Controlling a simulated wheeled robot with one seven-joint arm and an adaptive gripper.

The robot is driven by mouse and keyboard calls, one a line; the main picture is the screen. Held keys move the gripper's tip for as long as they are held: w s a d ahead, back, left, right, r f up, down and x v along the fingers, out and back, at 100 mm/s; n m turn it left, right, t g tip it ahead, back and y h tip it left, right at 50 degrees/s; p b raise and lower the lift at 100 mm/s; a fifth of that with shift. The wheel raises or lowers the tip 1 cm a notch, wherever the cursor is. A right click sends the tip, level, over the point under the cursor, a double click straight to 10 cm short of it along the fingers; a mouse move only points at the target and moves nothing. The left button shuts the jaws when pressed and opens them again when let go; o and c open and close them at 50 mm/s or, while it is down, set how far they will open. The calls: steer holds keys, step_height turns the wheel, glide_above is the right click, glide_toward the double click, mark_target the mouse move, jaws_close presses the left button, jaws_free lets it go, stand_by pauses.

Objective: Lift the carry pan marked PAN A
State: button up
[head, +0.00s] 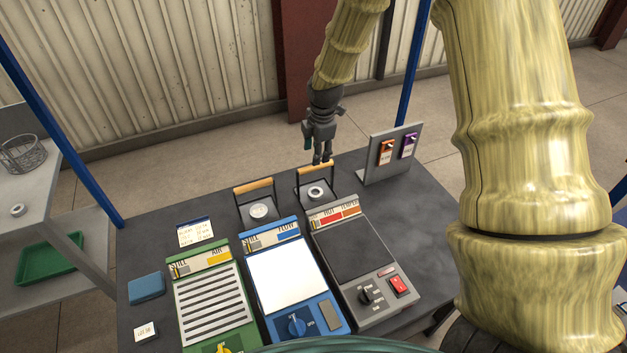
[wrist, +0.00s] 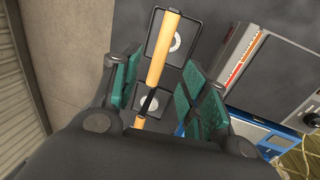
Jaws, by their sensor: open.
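Two small dark carry pans with wooden bar handles stand side by side at the back of the dark table. The right pan (head: 331,199) has its handle (head: 313,170) up and a metal ring (head: 316,191) in it. The left pan (head: 243,214) also holds a round metal piece (head: 259,211). I cannot read which is marked PAN A. My gripper (head: 318,161) is open, pointing down just above the right pan's handle. In the wrist view, that handle (wrist: 162,50) appears between the open teal-padded fingers (wrist: 165,78); contact cannot be told.
In front of the pans stand a green slatted unit (head: 213,305), a blue unit with a white top (head: 283,280) and a grey unit with a red switch (head: 350,248). An upright tag board (head: 375,165) stands right of the pans. A blue block (head: 147,287) lies at left.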

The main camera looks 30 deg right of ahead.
mark_target(314, 168)
steer(key=f, duration=0.1)
steer(key=w+f, duration=0.1)
steer(key=f, duration=0.1)
steer(key=shift+f, duration=0.1)
steer(key=shift+s+f+p, duration=0.15)
steer(key=shift+f+p, duration=0.25)
steer(key=shift+f, duration=0.1)
steer(key=shift+w+f+p, duration=0.25)
steer(key=shift+f+p, duration=0.2)
steer(key=shift+f, duration=0.75)
steer(key=shift+w+f+p, duration=0.25)
steer(key=shift+f+p, duration=0.2)
steer(key=shift+f, duration=0.75)
jaws_close()
